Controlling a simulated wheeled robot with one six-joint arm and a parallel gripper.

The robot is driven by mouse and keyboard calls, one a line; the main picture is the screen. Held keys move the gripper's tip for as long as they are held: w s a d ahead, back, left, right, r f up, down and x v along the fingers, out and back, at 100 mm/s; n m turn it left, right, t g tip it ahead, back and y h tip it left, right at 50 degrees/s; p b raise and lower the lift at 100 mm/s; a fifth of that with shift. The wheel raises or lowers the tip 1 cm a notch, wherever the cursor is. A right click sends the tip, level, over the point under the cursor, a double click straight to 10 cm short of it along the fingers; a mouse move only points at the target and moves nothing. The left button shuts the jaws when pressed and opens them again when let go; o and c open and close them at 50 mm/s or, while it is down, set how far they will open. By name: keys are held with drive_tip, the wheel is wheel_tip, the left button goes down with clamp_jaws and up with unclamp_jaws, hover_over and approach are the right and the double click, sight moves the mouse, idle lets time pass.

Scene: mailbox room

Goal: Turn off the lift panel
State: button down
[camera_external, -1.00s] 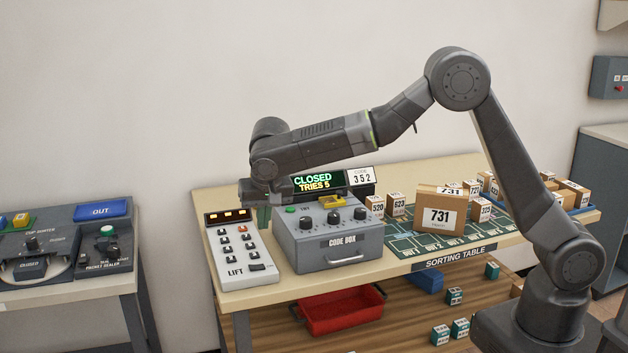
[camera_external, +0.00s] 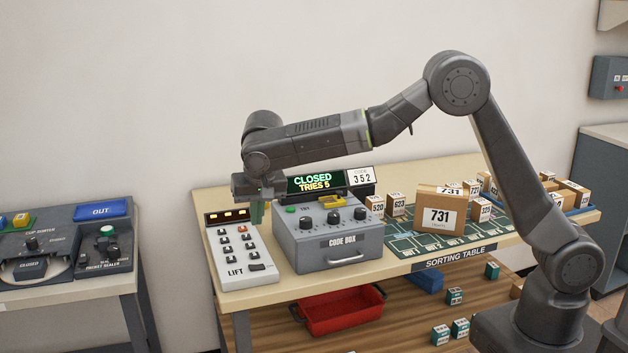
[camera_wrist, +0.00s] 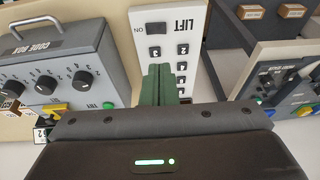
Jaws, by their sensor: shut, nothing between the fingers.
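The lift panel (camera_external: 240,252) is a white box on the left end of the sorting table. It has a dark top strip with orange lights, two columns of small dark buttons, and a larger dark switch (camera_external: 257,267) beside the word LIFT. The wrist view shows the panel (camera_wrist: 186,18) upside down, with this switch (camera_wrist: 155,28) marked ON. My gripper (camera_external: 257,212) hangs above the upper right part of the panel, fingers down. In the wrist view its green fingers (camera_wrist: 158,84) are together and empty, hiding some buttons. Contact with the panel cannot be told.
The grey code box (camera_external: 335,245) stands close to the right of the panel, its display reading CLOSED, TRIES 5. Cardboard parcels (camera_external: 440,212) lie further right. A separate bench (camera_external: 75,245) with controls is at left, across a gap. A red tray (camera_external: 340,310) sits below.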

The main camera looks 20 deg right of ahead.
sight(264, 266)
drive_tip(key=c, duration=1.3)
unclamp_jaws()
drive_tip(key=w+f+n+g+p, duration=0.1)
drive_tip(key=f+n, duration=0.3)
drive_tip(key=n, duration=0.2)
drive_tip(key=w+d+f+n+g+p, duration=0.1)
drive_tip(key=f+n, duration=0.4)
drive_tip(key=n, duration=0.1)
drive_tip(key=w+f+n+g+p, duration=0.1)
drive_tip(key=f+n, duration=0.3)
drive_tip(key=n, duration=0.2)
drive_tip(key=shift+w+d+f+h, duration=0.2)
drive_tip(key=shift+d+h, duration=0.1)
drive_tip(key=shift+d, duration=0.1)
